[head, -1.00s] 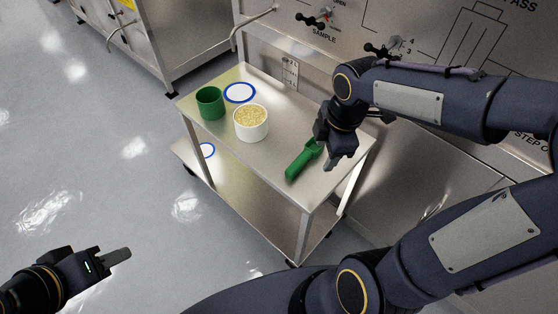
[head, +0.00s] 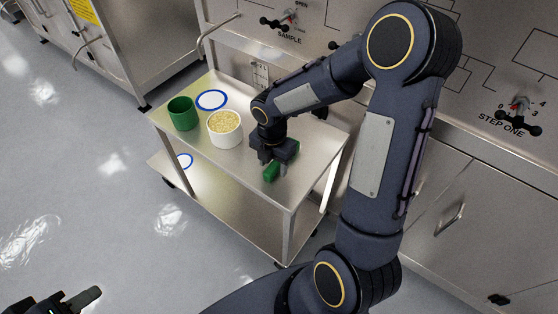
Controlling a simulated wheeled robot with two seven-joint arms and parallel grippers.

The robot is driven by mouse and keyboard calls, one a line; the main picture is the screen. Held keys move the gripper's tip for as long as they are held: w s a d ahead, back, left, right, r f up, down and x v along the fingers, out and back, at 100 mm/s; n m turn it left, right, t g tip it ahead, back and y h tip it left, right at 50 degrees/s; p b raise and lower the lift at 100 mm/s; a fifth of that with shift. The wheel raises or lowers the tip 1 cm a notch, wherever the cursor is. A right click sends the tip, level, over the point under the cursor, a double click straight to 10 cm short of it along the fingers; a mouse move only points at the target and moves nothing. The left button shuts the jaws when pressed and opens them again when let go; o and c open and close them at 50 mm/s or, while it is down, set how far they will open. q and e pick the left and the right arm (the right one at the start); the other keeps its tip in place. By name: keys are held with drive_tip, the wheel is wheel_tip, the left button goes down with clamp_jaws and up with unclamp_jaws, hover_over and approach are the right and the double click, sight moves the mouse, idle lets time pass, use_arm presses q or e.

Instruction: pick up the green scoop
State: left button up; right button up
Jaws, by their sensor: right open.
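The green scoop (head: 272,172) lies on the top of the steel cart (head: 312,148), near its front edge. My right gripper (head: 272,161) is over the scoop, pointing down, and covers most of it. Only the scoop's near end and a small green part to the right of the gripper show. The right gripper is open; whether its fingers touch the scoop I cannot tell. My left gripper (head: 84,298) is far off at the bottom left, over the floor, partly cut off by the frame.
A green cup (head: 183,114), a white tub of yellow grains (head: 225,130) and a blue-ringed white disc (head: 212,100) sit on the cart, left of my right gripper. A steel panel with valve handles (head: 278,23) stands behind. The cart's right end is clear.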

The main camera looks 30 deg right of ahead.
drive_tip(key=c, duration=1.1)
